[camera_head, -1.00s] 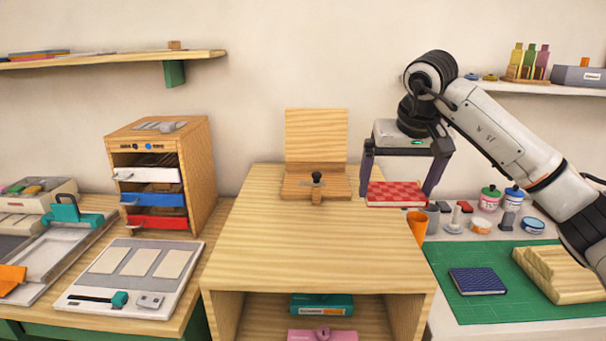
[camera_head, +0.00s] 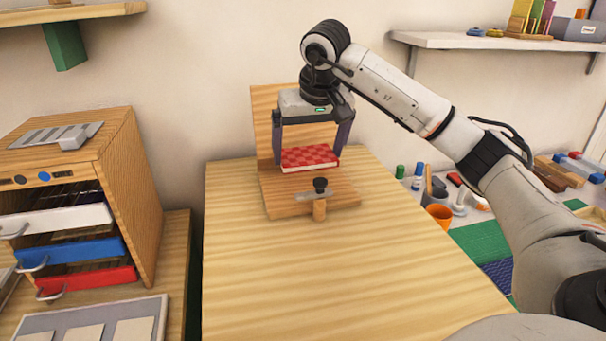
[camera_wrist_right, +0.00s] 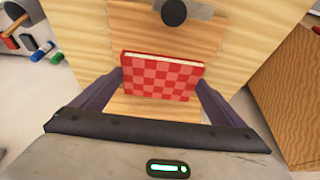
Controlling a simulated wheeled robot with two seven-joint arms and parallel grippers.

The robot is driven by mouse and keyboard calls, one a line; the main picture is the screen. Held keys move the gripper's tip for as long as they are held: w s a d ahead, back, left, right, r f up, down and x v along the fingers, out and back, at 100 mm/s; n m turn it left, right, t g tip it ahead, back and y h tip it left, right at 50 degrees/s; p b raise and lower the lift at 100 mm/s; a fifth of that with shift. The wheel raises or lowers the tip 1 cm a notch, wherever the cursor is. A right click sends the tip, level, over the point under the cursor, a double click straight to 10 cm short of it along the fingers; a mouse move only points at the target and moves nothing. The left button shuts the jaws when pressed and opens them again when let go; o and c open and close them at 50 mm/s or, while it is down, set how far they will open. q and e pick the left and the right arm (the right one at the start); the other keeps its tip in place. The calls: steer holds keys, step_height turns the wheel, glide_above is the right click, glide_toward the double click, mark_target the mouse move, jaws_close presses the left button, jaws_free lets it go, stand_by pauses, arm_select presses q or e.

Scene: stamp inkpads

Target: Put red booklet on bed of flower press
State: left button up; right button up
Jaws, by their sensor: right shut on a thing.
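The red checked booklet (camera_head: 308,157) is held between the fingers of my right gripper (camera_head: 311,150), over the back part of the flower press bed (camera_head: 338,191). In the right wrist view the booklet (camera_wrist_right: 160,78) spans between both fingers, with bare bed (camera_wrist_right: 205,38) showing around it. Whether it touches the bed is hard to tell. The wooden press lid (camera_head: 264,118) stands upright behind the gripper. A black knob (camera_head: 320,184) on a metal bar sits at the bed's front. My left gripper is not in view.
The wooden table top (camera_head: 330,265) in front of the press is clear. A drawer cabinet (camera_head: 130,185) stands to the left. An orange cup (camera_head: 439,215), small bottles and a green mat (camera_head: 480,240) lie to the right. A shelf (camera_head: 480,42) hangs above.

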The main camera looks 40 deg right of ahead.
mark_target(310, 161)
steer(key=shift+f, duration=2.75)
steer(key=shift+f+b, duration=0.2)
steer(key=shift+b, duration=0.1)
steer(key=o, duration=0.9)
steer(key=shift+w+r, duration=0.1)
steer(key=shift+r, duration=0.05)
steer(key=shift+a+r, duration=0.1)
steer(key=shift+r, duration=0.25)
steer(key=p+v, duration=0.1)
steer(key=v, duration=1)
steer(key=shift+s, duration=0.25)
steer(key=shift+r, duration=0.1)
